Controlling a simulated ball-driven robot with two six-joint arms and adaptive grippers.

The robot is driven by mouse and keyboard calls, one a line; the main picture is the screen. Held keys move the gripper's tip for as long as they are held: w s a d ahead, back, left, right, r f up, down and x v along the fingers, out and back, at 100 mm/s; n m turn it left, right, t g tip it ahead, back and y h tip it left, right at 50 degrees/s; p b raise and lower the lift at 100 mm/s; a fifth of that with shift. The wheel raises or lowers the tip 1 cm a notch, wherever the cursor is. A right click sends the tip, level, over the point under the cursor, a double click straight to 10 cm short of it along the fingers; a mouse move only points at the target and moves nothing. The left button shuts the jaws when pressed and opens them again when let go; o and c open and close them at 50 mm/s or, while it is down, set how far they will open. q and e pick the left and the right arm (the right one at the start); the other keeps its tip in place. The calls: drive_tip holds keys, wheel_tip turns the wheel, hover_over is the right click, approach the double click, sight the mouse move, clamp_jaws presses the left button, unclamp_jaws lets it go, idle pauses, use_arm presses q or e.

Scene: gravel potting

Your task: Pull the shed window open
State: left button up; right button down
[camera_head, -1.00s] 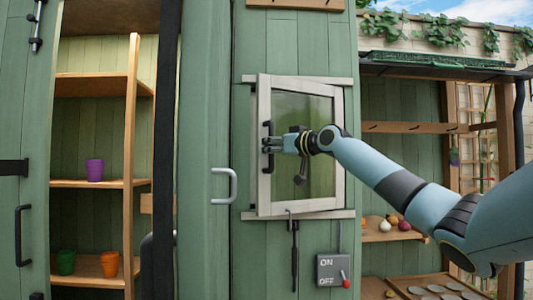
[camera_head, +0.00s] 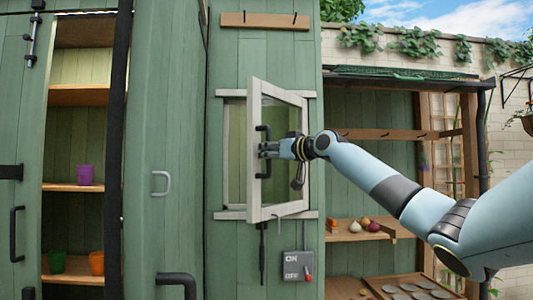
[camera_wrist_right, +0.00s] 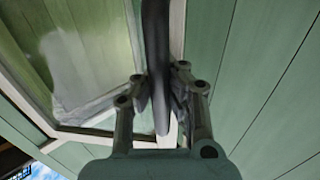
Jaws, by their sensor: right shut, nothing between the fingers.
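The shed window (camera_head: 255,198) is a pale wooden frame with a glass pane. It stands swung outward, hinged at its right side, with its left edge away from the green wall and the opening (camera_head: 236,150) showing behind. A black upright handle (camera_head: 263,130) sits on its left stile. My right gripper (camera_head: 266,150) is at the handle. In the right wrist view the dark handle bar (camera_wrist_right: 156,60) runs down between the right gripper's fingers (camera_wrist_right: 158,97). The fingers are shut without a hold on it; whether they touch it is hidden. My left gripper is out of view.
A grey door handle (camera_head: 161,184) and an ON/OFF switch box (camera_head: 297,266) are on the shed front. Shelves with a purple pot (camera_head: 85,175) stand at left. A shelf with vegetables (camera_head: 345,236) is at right, behind my right arm.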

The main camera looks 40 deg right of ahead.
sight(258, 119)
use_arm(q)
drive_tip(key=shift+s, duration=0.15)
use_arm(e)
drive_tip(key=c, duration=2)
unclamp_jaws()
drive_tip(key=o, duration=0.4)
drive_tip(key=shift+a+r, duration=0.1)
drive_tip(key=shift+a, duration=0.05)
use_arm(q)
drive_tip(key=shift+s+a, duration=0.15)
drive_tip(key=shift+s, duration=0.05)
use_arm(e)
drive_tip(key=o, duration=0.4)
drive_tip(key=shift+c, duration=0.2)
wheel_tip(258, 119, up, 10)
drive_tip(key=shift+f, duration=0.1)
